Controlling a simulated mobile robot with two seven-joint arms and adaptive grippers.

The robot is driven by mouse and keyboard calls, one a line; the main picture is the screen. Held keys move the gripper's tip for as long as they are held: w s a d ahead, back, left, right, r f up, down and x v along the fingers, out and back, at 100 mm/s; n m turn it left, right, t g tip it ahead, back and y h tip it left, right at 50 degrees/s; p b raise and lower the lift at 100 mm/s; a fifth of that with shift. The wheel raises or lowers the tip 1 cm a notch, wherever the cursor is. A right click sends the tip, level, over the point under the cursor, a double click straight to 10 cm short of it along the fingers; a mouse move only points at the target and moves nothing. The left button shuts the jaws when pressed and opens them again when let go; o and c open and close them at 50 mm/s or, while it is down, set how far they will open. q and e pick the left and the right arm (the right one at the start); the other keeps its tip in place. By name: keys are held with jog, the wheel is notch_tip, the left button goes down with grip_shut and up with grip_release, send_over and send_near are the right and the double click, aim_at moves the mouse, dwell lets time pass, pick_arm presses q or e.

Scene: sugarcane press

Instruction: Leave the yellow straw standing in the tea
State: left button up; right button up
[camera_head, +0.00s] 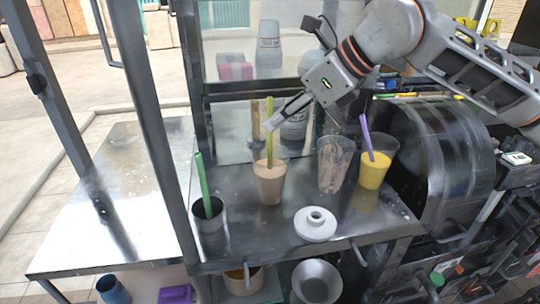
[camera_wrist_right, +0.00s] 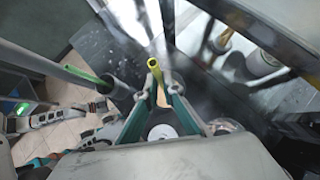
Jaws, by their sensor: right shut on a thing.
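The yellow straw (camera_head: 269,143) stands nearly upright in a clear cup of tan, milky tea (camera_head: 270,186) on the metal counter. Its lower end goes into the cup and is hidden by the tea. My right gripper (camera_head: 270,124) comes in from the upper right and is shut on the upper part of the straw. In the wrist view the straw (camera_wrist_right: 153,65) shows its open top end between the fingers of the right gripper (camera_wrist_right: 157,87). My left gripper is not in view.
A dark cup with a green straw (camera_head: 204,180) stands left on the counter (camera_head: 240,235). A cup of wooden sticks (camera_head: 333,166) and a yellow drink with a purple straw (camera_head: 373,170) stand right. A white lid (camera_head: 315,223) lies in front. Glass panels rise behind.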

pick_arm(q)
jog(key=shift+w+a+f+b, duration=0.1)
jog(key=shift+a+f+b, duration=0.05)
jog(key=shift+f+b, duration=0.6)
pick_arm(e)
notch_tip(320, 180, down, 3)
jog(key=shift+f, duration=0.2)
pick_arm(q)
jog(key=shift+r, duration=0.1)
pick_arm(e)
jog(key=o, duration=0.7)
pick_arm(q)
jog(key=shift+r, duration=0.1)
